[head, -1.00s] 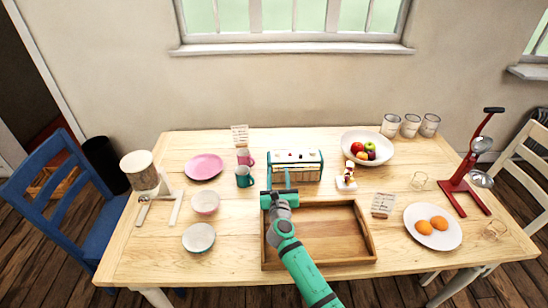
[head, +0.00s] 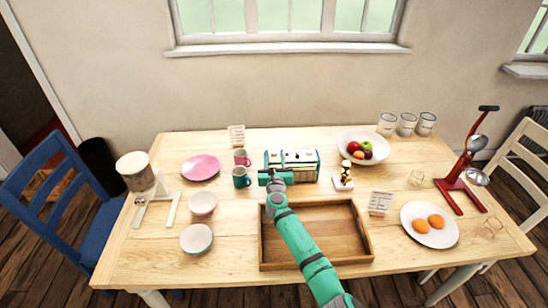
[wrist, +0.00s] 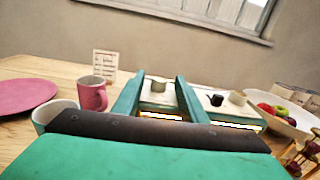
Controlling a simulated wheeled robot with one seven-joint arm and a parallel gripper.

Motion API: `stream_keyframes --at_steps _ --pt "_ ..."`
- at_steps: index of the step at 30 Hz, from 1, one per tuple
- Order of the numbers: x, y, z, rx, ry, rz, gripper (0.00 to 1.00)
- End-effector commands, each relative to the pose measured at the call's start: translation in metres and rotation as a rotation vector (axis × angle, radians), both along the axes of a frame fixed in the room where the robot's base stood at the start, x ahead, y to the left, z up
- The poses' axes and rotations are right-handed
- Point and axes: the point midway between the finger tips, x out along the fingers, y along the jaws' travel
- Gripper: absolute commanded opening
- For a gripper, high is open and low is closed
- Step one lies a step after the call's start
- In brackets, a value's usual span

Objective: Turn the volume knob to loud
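A teal and cream radio (head: 303,162) stands on the table behind the wooden tray. In the wrist view its top carries a cream knob (wrist: 158,85), a small black knob (wrist: 216,99) and another cream knob (wrist: 238,98). Which one sets the volume cannot be read. My gripper (head: 276,176) is at the left front of the radio. In the wrist view my gripper (wrist: 159,82) is open, its teal fingers on either side of the left cream knob. Contact with the knob cannot be told. The lower front of the radio is partly hidden by my gripper.
A pink mug (head: 242,157) and a teal mug (head: 241,177) stand close left of my gripper. A small figurine (head: 344,177) and a fruit bowl (head: 343,143) stand right of the radio. The tray (head: 370,241) is empty in front.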

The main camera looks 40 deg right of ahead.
Motion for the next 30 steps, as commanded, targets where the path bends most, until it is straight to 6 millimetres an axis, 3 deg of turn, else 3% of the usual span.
stream_keyframes --at_steps 6,11,22,30 --pt "0.0005 0.0006 0.0 0.0 0.0 0.001 0.39" --pt "0.0006 0.0011 -0.0001 0.001 -0.001 0.001 0.01" --pt "0.0019 0.0035 -0.0008 0.002 0.0 -0.037 0.0" --pt "0.0059 0.0086 -0.0014 0.003 0.0 -0.191 0.0"
